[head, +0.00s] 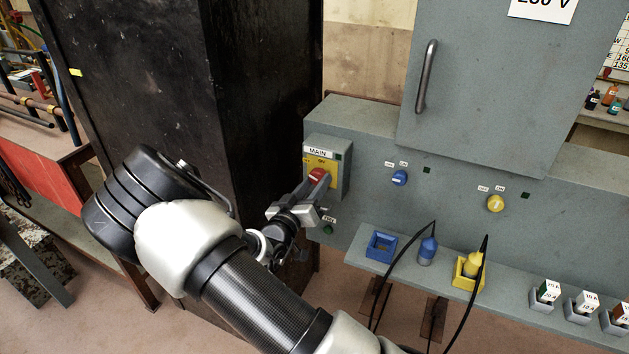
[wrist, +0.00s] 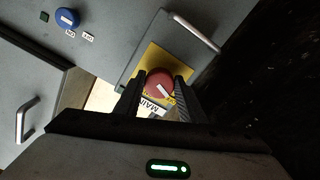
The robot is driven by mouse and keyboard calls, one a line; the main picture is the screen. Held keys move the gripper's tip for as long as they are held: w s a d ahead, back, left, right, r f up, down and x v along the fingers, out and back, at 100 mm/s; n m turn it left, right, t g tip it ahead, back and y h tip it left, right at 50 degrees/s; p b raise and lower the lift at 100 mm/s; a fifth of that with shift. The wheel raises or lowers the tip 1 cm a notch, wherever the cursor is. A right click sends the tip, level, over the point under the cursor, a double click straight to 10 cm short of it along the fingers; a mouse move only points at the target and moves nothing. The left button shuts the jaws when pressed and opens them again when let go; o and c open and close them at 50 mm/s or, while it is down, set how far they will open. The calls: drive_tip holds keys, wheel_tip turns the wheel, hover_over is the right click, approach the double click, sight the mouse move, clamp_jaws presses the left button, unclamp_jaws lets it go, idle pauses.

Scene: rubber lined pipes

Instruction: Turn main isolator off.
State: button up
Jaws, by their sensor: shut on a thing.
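The main isolator is a red rotary knob (head: 317,174) on a yellow plate (head: 333,165) under a label reading MAIN, on the left end of the grey panel. My gripper (head: 309,190) reaches it from the lower left and is shut on the knob. In the wrist view the red knob (wrist: 160,84) sits between my two dark fingers (wrist: 160,95), one on each side. A white mark on the knob's face runs diagonally in that view. The MAIN label is partly covered by a finger there.
A blue knob (head: 399,178) and a yellow knob (head: 495,203) are further right on the panel. Below, a shelf (head: 500,298) holds blue and yellow plugs with black cables. A tall black cabinet (head: 262,90) stands close on the left. A grey door with a handle (head: 426,77) is above.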

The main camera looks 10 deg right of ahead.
drive_tip(key=shift+n+p, duration=0.6)
drive_tip(key=shift+n, duration=1.3)
drive_tip(key=o, duration=1)
drive_tip(key=shift+o, duration=0.2)
drive_tip(key=shift+s, duration=0.1)
drive_tip(key=v, duration=1.7)
drive_tip(key=shift+p, duration=0.45)
drive_tip(key=shift+s+r, duration=0.1)
